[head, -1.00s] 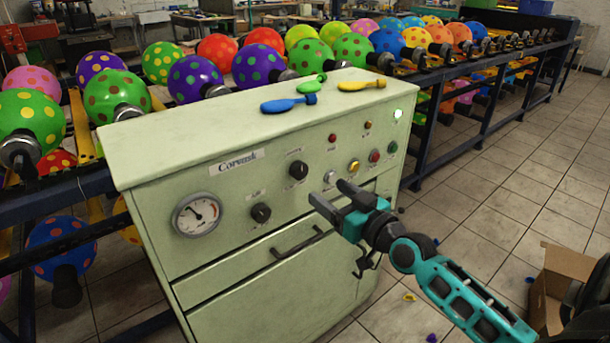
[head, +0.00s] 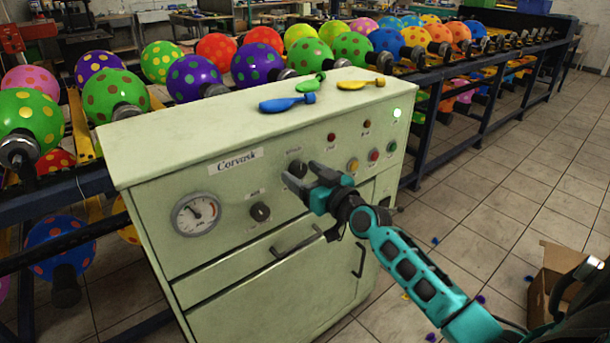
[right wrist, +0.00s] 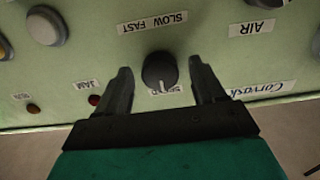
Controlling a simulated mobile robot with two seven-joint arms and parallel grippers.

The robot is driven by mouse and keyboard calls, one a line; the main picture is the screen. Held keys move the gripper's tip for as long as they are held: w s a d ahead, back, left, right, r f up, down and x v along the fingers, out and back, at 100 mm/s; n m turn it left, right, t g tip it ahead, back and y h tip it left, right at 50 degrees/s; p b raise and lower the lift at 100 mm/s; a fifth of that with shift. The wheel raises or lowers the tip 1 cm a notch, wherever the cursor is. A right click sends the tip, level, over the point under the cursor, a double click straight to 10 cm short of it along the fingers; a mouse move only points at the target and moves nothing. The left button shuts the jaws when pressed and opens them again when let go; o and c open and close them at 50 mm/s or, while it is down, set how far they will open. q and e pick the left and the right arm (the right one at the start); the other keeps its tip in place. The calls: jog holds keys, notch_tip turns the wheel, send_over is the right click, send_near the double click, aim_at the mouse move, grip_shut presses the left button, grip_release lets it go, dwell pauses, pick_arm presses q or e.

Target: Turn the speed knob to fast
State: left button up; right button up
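The black round speed knob (head: 297,168) sits on the front panel of the pale green cabinet (head: 245,195). In the right wrist view the knob (right wrist: 160,70) lies between my right gripper's fingers, beside a "SLOW FAST" label (right wrist: 153,22) and a partly hidden speed label (right wrist: 168,90). Its white mark points toward the speed label. My right gripper (head: 304,175) is open, with a finger on either side of the knob and small gaps showing; it also shows in the right wrist view (right wrist: 159,66). My left gripper is out of view.
An air knob (head: 260,212) and a gauge (head: 196,214) are on the panel to the left. Buttons, including a yellow one (head: 353,165), are to the right. A drawer handle (head: 297,243) sticks out below. Flat balloons, one blue (head: 287,104), lie on top.

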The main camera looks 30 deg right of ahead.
jog(key=c, duration=1)
jog(key=shift+c, duration=0.2)
